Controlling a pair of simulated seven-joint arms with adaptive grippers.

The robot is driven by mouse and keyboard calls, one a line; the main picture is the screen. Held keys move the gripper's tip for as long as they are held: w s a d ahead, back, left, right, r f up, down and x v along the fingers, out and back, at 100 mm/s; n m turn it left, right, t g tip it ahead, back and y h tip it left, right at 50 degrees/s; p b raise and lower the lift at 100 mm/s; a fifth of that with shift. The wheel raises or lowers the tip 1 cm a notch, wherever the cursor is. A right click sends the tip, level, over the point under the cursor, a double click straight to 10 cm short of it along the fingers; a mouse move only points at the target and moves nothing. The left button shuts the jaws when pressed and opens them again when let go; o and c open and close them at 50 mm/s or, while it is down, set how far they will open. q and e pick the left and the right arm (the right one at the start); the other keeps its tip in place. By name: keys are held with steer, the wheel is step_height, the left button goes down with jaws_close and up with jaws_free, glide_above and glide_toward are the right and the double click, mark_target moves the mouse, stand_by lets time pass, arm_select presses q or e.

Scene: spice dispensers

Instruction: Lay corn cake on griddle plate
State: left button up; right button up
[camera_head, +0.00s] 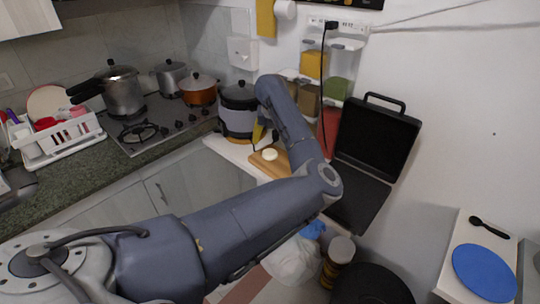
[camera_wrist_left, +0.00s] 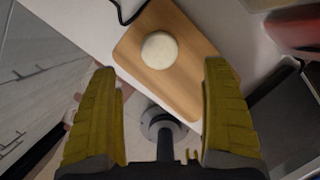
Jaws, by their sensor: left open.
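The corn cake (camera_head: 270,154) is a small pale round disc lying on a wooden board (camera_head: 283,170). In the left wrist view the corn cake (camera_wrist_left: 159,50) lies flat near the upper middle of the board (camera_wrist_left: 180,88). My left gripper (camera_head: 258,133) is mostly hidden by its own arm; one yellow finger shows just behind the cake. In the wrist view the open yellow fingers (camera_wrist_left: 161,67) stand wide apart on either side of the cake's line, with nothing between them. The black griddle stands open to the right, its lid (camera_head: 375,138) raised and its lower plate (camera_head: 358,194) bare where visible.
A black cable (camera_head: 322,75) hangs from a power strip. A blue plate (camera_head: 484,271) and a black spoon (camera_head: 489,228) are on a white surface at the right. My arm crosses in front of the counter.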

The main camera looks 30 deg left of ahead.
mark_target(270, 152)
arm_select(q)
steer(key=shift+x, duration=4.75)
steer(key=shift+c, duration=0.3)
steer(key=c, duration=1.5)
steer(key=shift+o, duration=0.2)
steer(key=shift+r, duration=0.15)
